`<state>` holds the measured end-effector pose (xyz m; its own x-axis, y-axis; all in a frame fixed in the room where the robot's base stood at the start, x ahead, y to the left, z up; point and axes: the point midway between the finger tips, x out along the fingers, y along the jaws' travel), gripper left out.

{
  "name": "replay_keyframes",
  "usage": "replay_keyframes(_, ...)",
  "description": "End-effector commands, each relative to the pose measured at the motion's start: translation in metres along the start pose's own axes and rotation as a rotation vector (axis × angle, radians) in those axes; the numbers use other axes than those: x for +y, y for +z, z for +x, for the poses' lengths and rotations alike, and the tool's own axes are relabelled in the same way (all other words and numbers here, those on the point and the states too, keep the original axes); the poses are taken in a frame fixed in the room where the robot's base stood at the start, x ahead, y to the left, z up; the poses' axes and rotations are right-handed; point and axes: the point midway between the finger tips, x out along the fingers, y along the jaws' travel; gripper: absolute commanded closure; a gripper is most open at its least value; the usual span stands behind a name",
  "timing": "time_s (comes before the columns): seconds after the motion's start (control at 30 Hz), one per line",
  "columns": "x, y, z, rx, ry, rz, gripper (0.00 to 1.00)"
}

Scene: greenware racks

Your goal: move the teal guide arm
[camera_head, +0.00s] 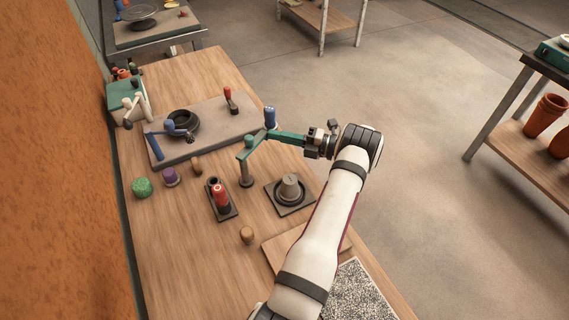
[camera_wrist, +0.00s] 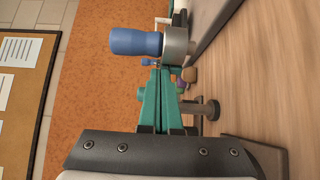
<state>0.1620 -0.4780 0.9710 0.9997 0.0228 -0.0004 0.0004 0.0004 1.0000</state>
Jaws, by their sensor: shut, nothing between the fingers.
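The teal guide arm (camera_head: 252,147) is a bar carried on a grey post (camera_head: 246,175) above the wooden bench. An upright blue knob (camera_head: 270,116) stands at its far end; the wrist view shows this knob (camera_wrist: 136,42) with a grey collar (camera_wrist: 178,45). My gripper (camera_head: 275,135) has long teal fingers and reaches in from the right, its tips close by the knob's base. In the wrist view my gripper (camera_wrist: 158,72) is shut and empty. The fingers hide part of the guide arm there, and I cannot tell if they touch it.
A grey board (camera_head: 215,143) bears a dark ring (camera_head: 183,123), a blue lever (camera_head: 154,146) and a red-topped peg (camera_head: 229,97). Nearer are a red cylinder in a dark holder (camera_head: 232,213), a grey cone on a square plate (camera_head: 290,187), a green ball (camera_head: 141,187) and a purple knob (camera_head: 170,174).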

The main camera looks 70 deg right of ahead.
Motion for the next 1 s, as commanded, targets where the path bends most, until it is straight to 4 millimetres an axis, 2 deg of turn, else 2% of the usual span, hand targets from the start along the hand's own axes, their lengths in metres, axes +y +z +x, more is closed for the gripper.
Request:
replay_keyframes(0.5,-0.001,0.013,0.023,0.035,0.000,-0.001,1.00)
replay_keyframes(1.0,0.000,0.017,0.033,0.135,0.000,0.000,1.00)
